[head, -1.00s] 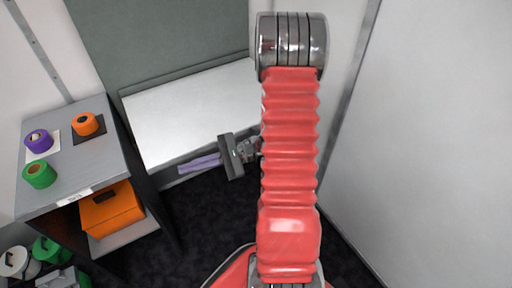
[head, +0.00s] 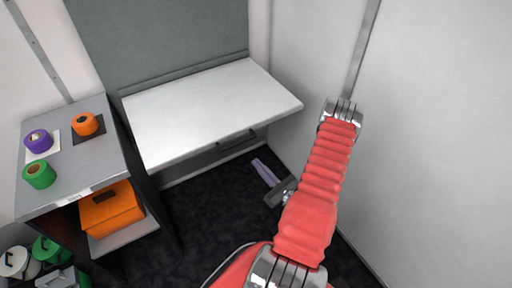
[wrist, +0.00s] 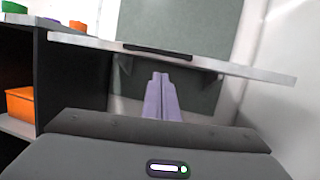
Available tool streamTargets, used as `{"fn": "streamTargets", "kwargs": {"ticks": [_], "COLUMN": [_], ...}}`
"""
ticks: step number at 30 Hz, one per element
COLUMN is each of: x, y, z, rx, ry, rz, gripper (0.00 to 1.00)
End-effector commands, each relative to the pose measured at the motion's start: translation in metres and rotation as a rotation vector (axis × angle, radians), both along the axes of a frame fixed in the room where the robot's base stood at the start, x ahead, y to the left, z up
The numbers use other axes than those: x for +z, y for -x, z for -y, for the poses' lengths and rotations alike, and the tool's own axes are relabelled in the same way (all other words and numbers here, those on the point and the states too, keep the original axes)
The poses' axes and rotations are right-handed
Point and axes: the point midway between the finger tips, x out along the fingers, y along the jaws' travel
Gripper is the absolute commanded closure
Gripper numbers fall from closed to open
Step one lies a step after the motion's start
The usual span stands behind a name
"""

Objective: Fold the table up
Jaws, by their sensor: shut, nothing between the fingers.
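The table is a white flat leaf (head: 205,112) sticking out from the grey-green wall panel in the head view. In the wrist view the table (wrist: 215,63) is seen nearly edge-on, its front edge running across the picture. A dark bar-like handle (head: 236,141) shows under the front edge, and it also shows in the wrist view (wrist: 157,52). Support brackets (wrist: 207,77) show beneath the leaf. My gripper (head: 257,163) has pale purple fingers, shut and empty. It is in front of and below the table, apart from it; in the wrist view the fingers (wrist: 162,76) point toward the table's underside.
A grey shelf unit (head: 85,160) stands left of the table, with purple, green and orange rolls on top and an orange box (head: 110,208) inside. A white wall (head: 430,150) closes the right side. Dark floor (head: 190,225) is clear in front of the table.

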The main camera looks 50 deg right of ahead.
Motion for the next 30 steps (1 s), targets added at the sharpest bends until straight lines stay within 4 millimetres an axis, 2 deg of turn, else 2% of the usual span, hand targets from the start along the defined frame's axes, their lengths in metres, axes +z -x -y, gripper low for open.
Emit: {"fn": "streamTargets", "kwargs": {"ticks": [3, 9, 22, 30], "x": [-0.023, -0.038, -0.037, -0.032], "y": [0.02, 0.034, 0.031, 0.012], "z": [0.013, 0.022, 0.022, 0.028], "rx": [-0.104, -0.177, -0.175, -0.172], "ry": [-0.034, -0.052, -0.051, -0.049], "rz": [-0.006, -0.011, -0.011, -0.012], "gripper": [1.0, 1.0, 1.0, 1.0]}}
